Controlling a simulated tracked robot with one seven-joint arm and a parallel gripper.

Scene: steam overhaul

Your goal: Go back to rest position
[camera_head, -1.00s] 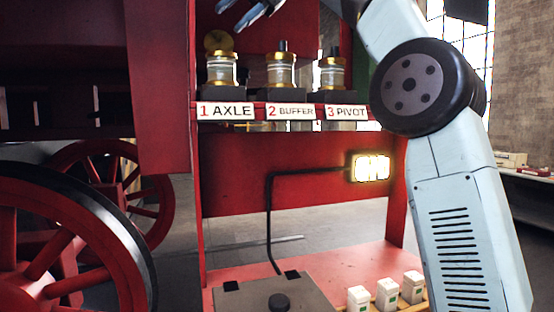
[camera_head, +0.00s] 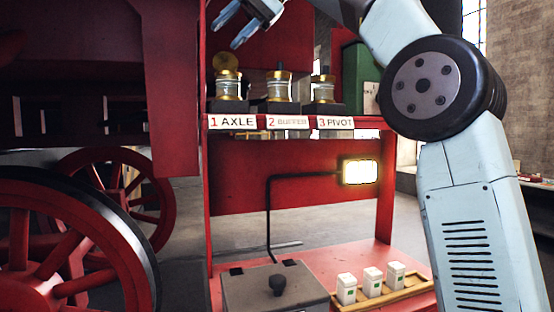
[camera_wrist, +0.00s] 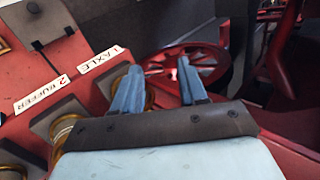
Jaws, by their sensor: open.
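My gripper (camera_head: 251,30) shows at the top of the head view, above the red shelf, with its blue fingers apart and nothing between them. In the wrist view its two fingers (camera_wrist: 158,90) are spread, with a red wheel behind them. Three brass and glass oilers stand on the shelf: the axle oiler (camera_head: 229,85) with its round brass lid raised, the buffer oiler (camera_head: 280,88) and the pivot oiler (camera_head: 323,90). In the wrist view, brass parts of the oilers show beside and partly behind my gripper.
A red wheel (camera_head: 40,255) stands at the left. Below the shelf are a lit lamp (camera_head: 360,171), a grey box (camera_head: 275,290) with a dark knob, and a wooden tray (camera_head: 408,291) with three white bottles. A green cabinet (camera_head: 350,75) stands behind the shelf. Grey floor shows behind.

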